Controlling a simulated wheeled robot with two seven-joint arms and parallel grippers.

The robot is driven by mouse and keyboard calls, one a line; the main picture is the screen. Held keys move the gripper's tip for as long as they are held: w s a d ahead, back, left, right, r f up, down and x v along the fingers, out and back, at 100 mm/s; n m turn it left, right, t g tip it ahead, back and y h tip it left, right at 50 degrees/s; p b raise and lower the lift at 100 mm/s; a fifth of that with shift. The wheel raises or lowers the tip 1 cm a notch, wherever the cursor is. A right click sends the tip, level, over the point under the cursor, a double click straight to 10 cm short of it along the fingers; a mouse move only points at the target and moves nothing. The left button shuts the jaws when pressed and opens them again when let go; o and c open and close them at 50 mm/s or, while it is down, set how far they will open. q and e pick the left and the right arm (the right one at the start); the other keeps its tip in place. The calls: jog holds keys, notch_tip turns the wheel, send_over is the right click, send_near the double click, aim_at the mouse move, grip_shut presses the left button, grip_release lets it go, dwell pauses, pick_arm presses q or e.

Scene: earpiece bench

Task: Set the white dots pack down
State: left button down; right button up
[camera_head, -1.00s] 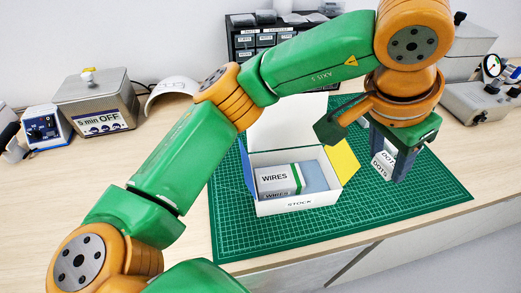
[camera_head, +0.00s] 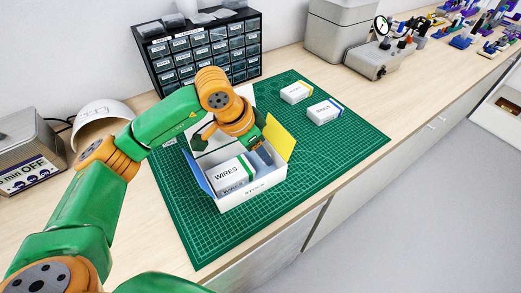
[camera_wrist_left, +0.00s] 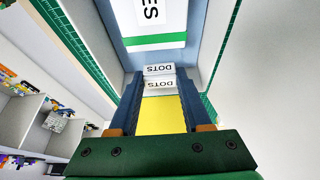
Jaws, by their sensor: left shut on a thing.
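The white dots pack (camera_wrist_left: 159,84) is between the fingertips of my left gripper in the left wrist view, its "DOTS" print showing. My left gripper (camera_head: 262,157) is shut on it, pointing down at the right part of the open white STOCK box (camera_head: 252,190). In the head view the pack is hidden by the gripper and box. A white wires pack with a green stripe (camera_head: 231,173) lies in the left part of the box; it also shows in the left wrist view (camera_wrist_left: 155,20). I cannot tell whether the dots pack touches the box floor. My right gripper is not in view.
The box's yellow flap (camera_head: 281,140) stands out at its right side. Two more white packs, one with a yellow stripe (camera_head: 296,92) and one with a blue stripe (camera_head: 325,111), lie on the green mat (camera_head: 340,145). A drawer cabinet (camera_head: 205,50) stands behind.

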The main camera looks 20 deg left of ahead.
pick_arm(q)
jog(key=shift+f, duration=1.05)
jog(key=shift+c, duration=1.8)
grip_release()
jog(key=shift+r, duration=0.1)
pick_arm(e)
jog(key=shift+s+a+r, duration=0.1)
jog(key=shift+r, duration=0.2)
pick_arm(q)
jog(key=shift+r, duration=0.1)
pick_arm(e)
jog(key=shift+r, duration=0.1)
pick_arm(q)
jog(key=shift+r, duration=0.3)
jog(key=b+v, duration=0.1)
jog(key=v, duration=1)
jog(key=shift+s+a+r, duration=0.2)
jog(key=shift+r, duration=0.05)
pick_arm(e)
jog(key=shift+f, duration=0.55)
